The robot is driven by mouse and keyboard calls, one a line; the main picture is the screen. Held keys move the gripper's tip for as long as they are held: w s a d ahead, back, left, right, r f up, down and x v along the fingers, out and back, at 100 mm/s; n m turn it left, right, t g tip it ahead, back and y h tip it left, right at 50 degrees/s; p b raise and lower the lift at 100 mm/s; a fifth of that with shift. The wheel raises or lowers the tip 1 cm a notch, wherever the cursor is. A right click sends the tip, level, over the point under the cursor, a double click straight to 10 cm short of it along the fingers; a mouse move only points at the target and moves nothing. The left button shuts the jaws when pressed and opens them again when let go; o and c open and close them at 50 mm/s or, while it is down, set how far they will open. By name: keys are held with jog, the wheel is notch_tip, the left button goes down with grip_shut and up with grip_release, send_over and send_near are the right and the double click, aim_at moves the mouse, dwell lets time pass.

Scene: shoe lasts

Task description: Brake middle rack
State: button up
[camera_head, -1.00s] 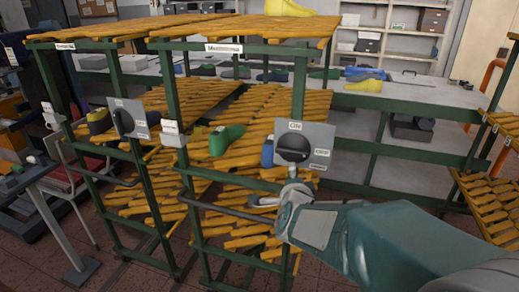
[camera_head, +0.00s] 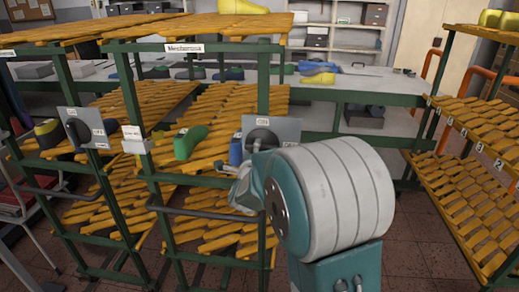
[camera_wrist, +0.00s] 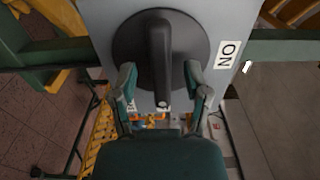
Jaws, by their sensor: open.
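The middle rack (camera_head: 267,88) has a green frame and orange slats. Its grey plate (camera_head: 289,127) carries a black round brake knob with an ON label above it. My gripper (camera_head: 243,183) is close in front of the plate and partly covers the knob in the head view. In the wrist view, my gripper (camera_wrist: 160,73) is open, one finger on each side of the knob's (camera_wrist: 160,45) bar handle, with visible gaps. The handle's white-marked end points down in that view, toward a label mostly hidden by a finger. The ON label (camera_wrist: 228,54) is at the right.
A left rack (camera_head: 62,75) with its own black knob (camera_head: 78,133) stands beside the middle one. A green shoe last (camera_head: 190,142) and a blue one (camera_head: 236,150) lie on the middle rack. Another slatted rack (camera_head: 468,150) stands at right. Bare floor shows between.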

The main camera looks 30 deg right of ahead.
jog(key=shift+w+d, duration=0.25)
jog(key=shift+w, duration=0.3)
jog(key=shift+d, duration=0.95)
jog(key=shift+a, duration=0.1)
grip_shut()
jog(key=shift+a+f, duration=0.1)
jog(key=shift+a, duration=0.2)
